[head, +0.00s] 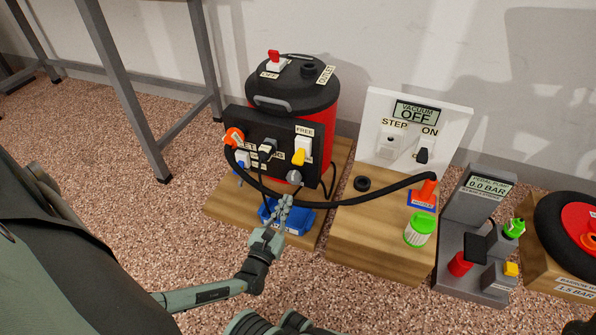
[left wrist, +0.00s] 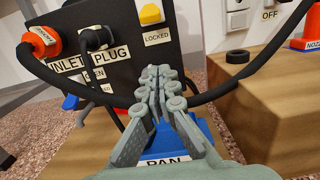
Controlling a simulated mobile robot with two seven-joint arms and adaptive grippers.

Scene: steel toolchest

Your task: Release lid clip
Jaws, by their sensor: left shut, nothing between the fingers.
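A red canister vacuum (head: 320,128) with a black lid (head: 292,80) stands on a wooden board. A grey loop-shaped piece (head: 272,104) sits at the front of the lid's rim and may be the lid clip; I cannot tell whether it is fastened. My left gripper (head: 284,202) is shut and empty, in front of and below the canister's black panel, above the blue pan (head: 296,218). In the left wrist view the closed fingertips (left wrist: 162,74) are in front of the panel (left wrist: 120,50), and the blue pan (left wrist: 196,134) is partly hidden behind them. My right gripper is not visible.
The panel carries a yellow lever (head: 299,156) and an orange inlet fitting (head: 234,138). A black hose (head: 350,199) runs across to an orange nozzle (head: 428,189).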

